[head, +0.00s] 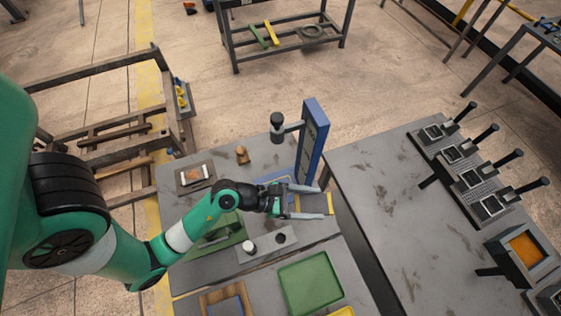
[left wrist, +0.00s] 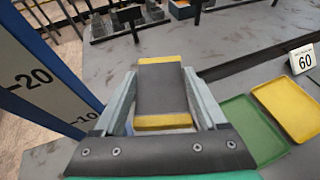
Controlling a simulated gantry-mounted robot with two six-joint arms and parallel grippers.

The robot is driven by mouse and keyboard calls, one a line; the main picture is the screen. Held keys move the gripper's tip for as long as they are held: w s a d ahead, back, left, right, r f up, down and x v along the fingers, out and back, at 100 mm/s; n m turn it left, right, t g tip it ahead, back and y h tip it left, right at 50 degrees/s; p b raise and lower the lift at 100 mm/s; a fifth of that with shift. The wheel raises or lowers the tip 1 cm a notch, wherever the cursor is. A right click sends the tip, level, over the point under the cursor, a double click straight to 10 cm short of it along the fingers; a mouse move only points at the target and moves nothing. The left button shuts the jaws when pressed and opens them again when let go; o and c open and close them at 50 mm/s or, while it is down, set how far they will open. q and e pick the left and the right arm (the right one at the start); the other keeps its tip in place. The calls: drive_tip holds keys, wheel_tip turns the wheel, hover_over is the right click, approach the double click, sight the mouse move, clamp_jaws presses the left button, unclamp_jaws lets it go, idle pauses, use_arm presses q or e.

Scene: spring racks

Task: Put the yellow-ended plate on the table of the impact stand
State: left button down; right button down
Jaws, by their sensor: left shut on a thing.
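The dark grey plate with yellow ends (left wrist: 162,88) is between the fingers of my left gripper (left wrist: 160,75), which is shut on its sides. In the head view the plate (head: 313,203) shows with one yellow end pointing right, in my left gripper (head: 321,203). The impact stand (head: 314,140) has a blue upright with a dark hammer head on an arm. Its low table (head: 272,179) is partly hidden by my gripper, beside the plate. In the left wrist view the stand's scaled upright (left wrist: 45,80) is at the left. My right gripper is not in view.
A green tray (head: 309,283) and a yellow tray (head: 343,312) lie in front.

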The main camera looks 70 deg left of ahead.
use_arm(q)
drive_tip(key=s+a+f+n+y+p, duration=0.1)
drive_tip(key=s+f+n+y, duration=0.1)
drive_tip(key=s+f, duration=0.3)
drive_tip(key=s+a+f+n+y+p, duration=0.1)
drive_tip(key=s+a+f+n+y, duration=0.1)
drive_tip(key=s, duration=0.4)
drive_tip(key=shift+t, duration=0.4)
drive_tip(key=w+a+f+b, duration=0.1)
drive_tip(key=w+a+f, duration=0.1)
drive_tip(key=a+f, duration=0.1)
drive_tip(key=w+a+f+b, duration=0.1)
drive_tip(key=a+f, duration=0.1)
drive_tip(key=a, duration=0.2)
drive_tip(key=w+a+f+b, duration=0.1)
drive_tip(key=w+a+f, duration=0.1)
drive_tip(key=a+f, duration=0.1)
drive_tip(key=shift+w+a+f, duration=0.3)
drive_tip(key=shift+a+f, duration=0.05)
drive_tip(key=shift+a, duration=0.25)
drive_tip(key=shift+w+a+f, duration=0.2)
drive_tip(key=shift+a+f, duration=0.15)
drive_tip(key=shift+w+a+f+b, duration=0.1)
drive_tip(key=shift+a+f+b, duration=0.1)
drive_tip(key=shift+f+b, duration=1.3)
drive_tip(key=shift+f, duration=0.35)
drive_tip(key=shift+f, duration=0.15)
unclamp_jaws()
